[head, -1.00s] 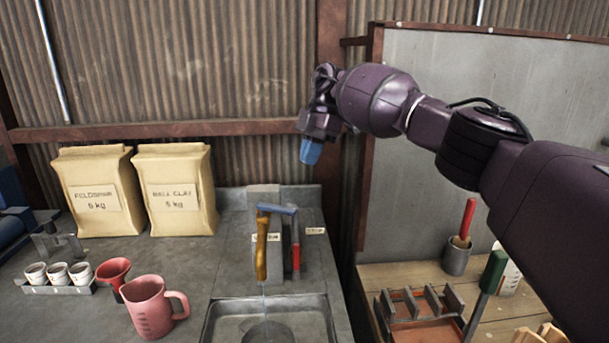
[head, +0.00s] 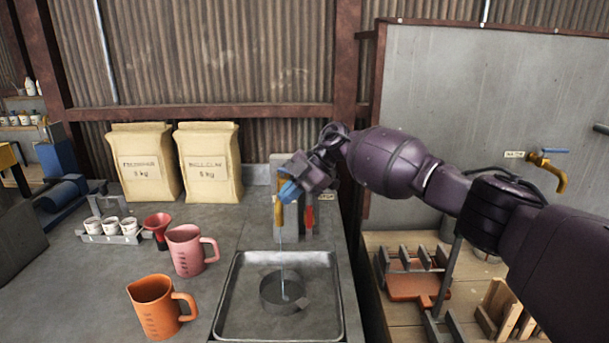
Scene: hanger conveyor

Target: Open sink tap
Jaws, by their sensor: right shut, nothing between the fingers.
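The brass sink tap (head: 279,217) stands at the back of the counter, above the metal sink tray (head: 228,297). A thin stream of water (head: 282,250) falls from it into a round grey pan (head: 268,290) in the tray. A red-handled part (head: 309,216) shows just right of the tap. My left gripper is not in view.
A pink jug (head: 187,252), an orange jug (head: 155,307), a red funnel (head: 157,229) and small cups (head: 111,226) stand left of the sink. Two paper sacks (head: 208,165) stand behind. Another brass tap (head: 546,170) with a blue lever is on the right wall.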

